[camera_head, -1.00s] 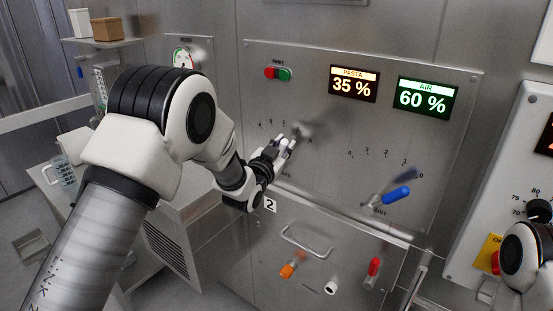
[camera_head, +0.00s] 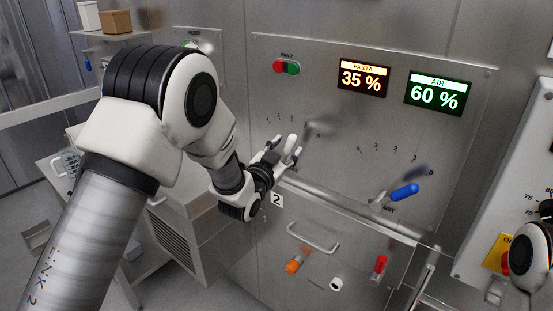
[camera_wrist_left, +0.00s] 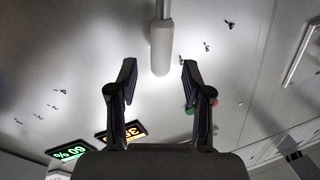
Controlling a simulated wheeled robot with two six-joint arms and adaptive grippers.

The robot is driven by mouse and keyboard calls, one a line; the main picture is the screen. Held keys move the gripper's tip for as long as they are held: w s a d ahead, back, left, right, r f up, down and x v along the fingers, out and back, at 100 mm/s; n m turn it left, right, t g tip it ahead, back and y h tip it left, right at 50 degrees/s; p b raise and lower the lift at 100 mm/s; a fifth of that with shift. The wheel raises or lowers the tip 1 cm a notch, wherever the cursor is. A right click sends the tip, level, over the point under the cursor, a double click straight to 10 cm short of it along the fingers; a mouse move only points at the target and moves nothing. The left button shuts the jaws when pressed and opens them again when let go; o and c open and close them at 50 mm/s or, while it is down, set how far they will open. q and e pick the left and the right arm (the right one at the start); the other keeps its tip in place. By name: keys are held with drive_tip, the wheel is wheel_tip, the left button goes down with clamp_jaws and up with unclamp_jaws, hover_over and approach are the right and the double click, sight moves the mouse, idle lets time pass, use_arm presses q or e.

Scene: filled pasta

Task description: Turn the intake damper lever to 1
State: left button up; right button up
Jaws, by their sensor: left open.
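The intake damper lever shows in the left wrist view as a pale grey handle (camera_wrist_left: 161,46) on a thin rod, reaching down from the top. Its end lies between and just beyond my two fingertips, with a visible gap on each side. My left gripper (camera_wrist_left: 157,75) is open and empty. In the head view the left gripper (camera_head: 283,145) is in front of the left dial scale (camera_head: 281,119) on the steel panel (camera_head: 330,185); the fingers and glare make the lever hard to pick out there. My right gripper is outside the views.
A blue-handled lever (camera_head: 404,190) sits at the panel's right dial. Above are the pasta display (camera_head: 362,78) at 35 %, the air display (camera_head: 435,93) at 60 % and red and green buttons (camera_head: 287,67). A drawer handle (camera_head: 313,238) and orange knob (camera_head: 292,266) are below.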

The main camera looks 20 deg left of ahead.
use_arm(q)
drive_tip(key=s+a, duration=0.1)
drive_tip(key=s, duration=0.6)
drive_tip(key=shift+s+f, duration=0.25)
drive_tip(key=shift+s, duration=0.05)
drive_tip(key=shift+a, duration=0.1)
drive_tip(key=s+a+f+n+g+y, duration=0.1)
drive_tip(key=s+f+g, duration=0.4)
drive_tip(key=f, duration=0.9)
drive_tip(key=s+a+f+n+g+y, duration=0.15)
drive_tip(key=s+f, duration=0.55)
drive_tip(key=f, duration=0.7)
drive_tip(key=s+f+n+g, duration=0.1)
drive_tip(key=s+f+g, duration=0.3)
drive_tip(key=s, duration=0.4)
drive_tip(key=s+a+f+n+g, duration=0.1)
drive_tip(key=s+f+g, duration=0.3)
drive_tip(key=s, duration=0.5)
drive_tip(key=s+a+f+n+g, duration=0.1)
drive_tip(key=s+f+g, duration=0.2)
drive_tip(key=s, duration=0.6)
drive_tip(key=shift+s+f+n+g, duration=0.2)
drive_tip(key=shift+f+n+g, duration=0.2)
drive_tip(key=shift+g, duration=0.25)
drive_tip(key=shift+w+y, duration=0.1)
drive_tip(key=shift+y, duration=0.15)
